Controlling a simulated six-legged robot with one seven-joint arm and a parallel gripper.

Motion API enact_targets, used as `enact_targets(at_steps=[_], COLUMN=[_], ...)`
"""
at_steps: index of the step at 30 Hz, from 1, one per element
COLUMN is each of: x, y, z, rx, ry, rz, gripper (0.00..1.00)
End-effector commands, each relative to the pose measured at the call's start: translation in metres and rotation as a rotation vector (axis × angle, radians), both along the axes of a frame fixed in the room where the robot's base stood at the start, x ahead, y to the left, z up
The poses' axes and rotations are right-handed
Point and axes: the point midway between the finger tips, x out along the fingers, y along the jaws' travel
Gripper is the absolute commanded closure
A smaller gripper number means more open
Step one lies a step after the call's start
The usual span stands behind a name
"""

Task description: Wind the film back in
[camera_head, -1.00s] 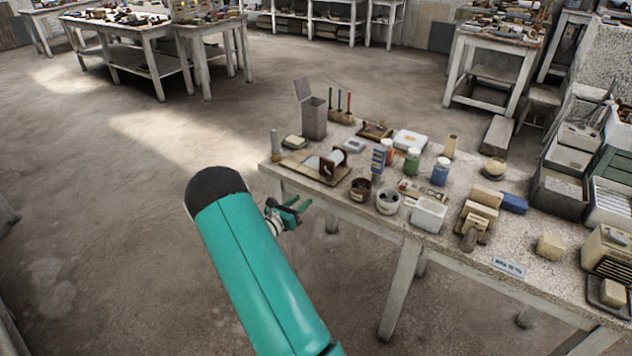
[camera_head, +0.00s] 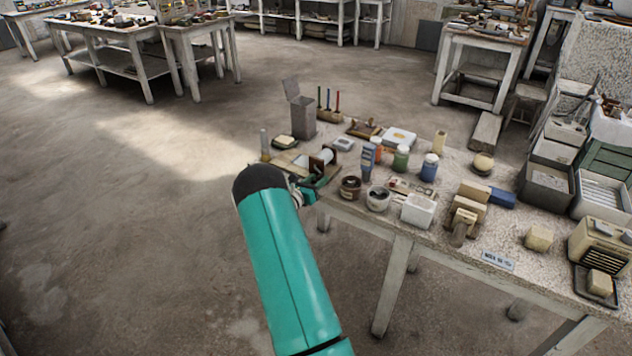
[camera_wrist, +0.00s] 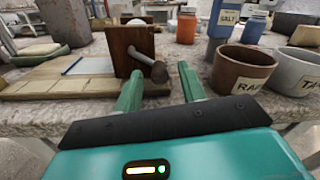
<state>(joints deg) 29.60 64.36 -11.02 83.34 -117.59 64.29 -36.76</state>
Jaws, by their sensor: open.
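The winder (camera_head: 316,161) stands at the left end of the near table, with a pale roll at a dark wooden upright. In the wrist view its brown wooden block (camera_wrist: 126,44) stands on a pale slatted board (camera_wrist: 62,88). A metal crank with a rounded grip (camera_wrist: 157,71) sticks out of the block towards me. My gripper (camera_wrist: 160,84) is open and empty, its green fingers pointing at the crank; the grip shows between the fingertips, apart from them. In the head view my gripper (camera_head: 312,186) is at the table's near edge. A film strip cannot be made out.
Close on the right are a brown pot (camera_wrist: 240,72) and a white pot (camera_wrist: 293,78). A tall grey bin (camera_head: 303,118) is beyond the winder. The floor left of the table is clear.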

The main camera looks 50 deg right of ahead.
Motion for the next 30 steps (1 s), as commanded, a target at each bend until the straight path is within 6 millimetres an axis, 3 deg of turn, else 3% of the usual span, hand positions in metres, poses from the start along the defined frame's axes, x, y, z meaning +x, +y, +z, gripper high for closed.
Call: enact_targets(at_steps=[4, 11, 17, 30], x=[0.0000, -0.0002, 0.0007, 0.0072], y=[0.0003, 0.0004, 0.0006, 0.0013], z=[-0.0001, 0.0000, -0.0011, -0.0081], rx=[0.000, 0.000, 0.002, 0.024], ry=[0.000, 0.000, -0.029, -0.274], rz=[0.000, 0.000, 0.001, 0.000], gripper=[0.59, 1.00, 1.00, 1.00])
